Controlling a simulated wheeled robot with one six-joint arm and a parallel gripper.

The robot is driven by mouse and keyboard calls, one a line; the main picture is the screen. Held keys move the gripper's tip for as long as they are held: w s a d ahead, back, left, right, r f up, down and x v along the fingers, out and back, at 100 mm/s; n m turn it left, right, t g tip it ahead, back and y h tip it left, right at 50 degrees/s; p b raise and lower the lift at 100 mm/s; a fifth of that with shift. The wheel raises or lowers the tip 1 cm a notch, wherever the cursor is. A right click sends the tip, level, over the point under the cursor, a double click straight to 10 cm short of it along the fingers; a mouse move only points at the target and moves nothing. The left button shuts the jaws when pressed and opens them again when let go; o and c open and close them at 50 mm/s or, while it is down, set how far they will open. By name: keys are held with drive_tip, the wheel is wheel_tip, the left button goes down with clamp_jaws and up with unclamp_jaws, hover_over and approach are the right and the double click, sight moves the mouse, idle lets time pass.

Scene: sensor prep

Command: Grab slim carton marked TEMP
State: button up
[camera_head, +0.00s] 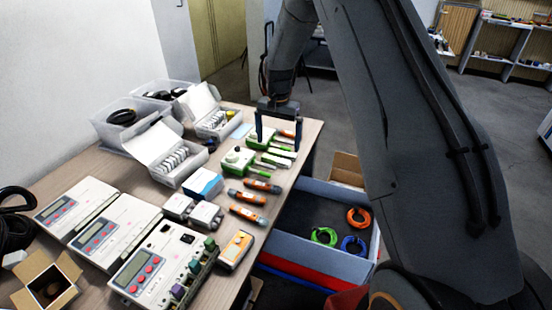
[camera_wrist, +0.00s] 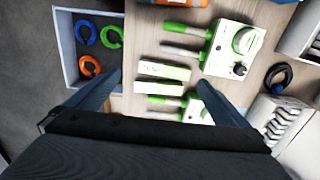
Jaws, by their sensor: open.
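Two slim white-and-green cartons lie side by side on the table. In the wrist view, the upper carton (camera_wrist: 163,70) and the lower carton (camera_wrist: 160,88) sit between my fingertips. Small print shows on the lower one, but I cannot read TEMP on either. In the head view, slim cartons (camera_head: 279,153) lie near the table's right edge, just below my gripper (camera_head: 278,146). My gripper is open and points down, with a finger towards each end of the cartons; it also shows in the wrist view (camera_wrist: 160,79). Nothing is held.
Green-and-white meters with probes (camera_wrist: 232,45) lie close beside the cartons. Orange testers (camera_head: 247,214), open white boxes (camera_head: 166,160) and control units (camera_head: 150,273) crowd the table (camera_head: 285,185). A bin (camera_head: 290,233) with coloured rings stands beyond its right edge.

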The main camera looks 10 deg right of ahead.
sight(276, 159)
drive_tip(key=shift+w+f+m, duration=0.3)
drive_tip(key=shift+w+f, duration=0.25)
drive_tip(key=shift+w, duration=0.2)
drive_tip(key=shift+w+f+p, duration=0.1)
drive_tip(key=shift+f+p, duration=0.2)
drive_tip(key=shift+f, duration=0.05)
drive_tip(key=shift+a+f+p, duration=0.2)
drive_tip(key=shift+f+p, duration=1.3)
drive_tip(key=shift+f, duration=2)
drive_tip(key=shift+c, duration=0.4)
drive_tip(key=c, duration=0.7)
drive_tip(key=shift+c, duration=0.2)
drive_tip(key=shift+r, duration=0.1)
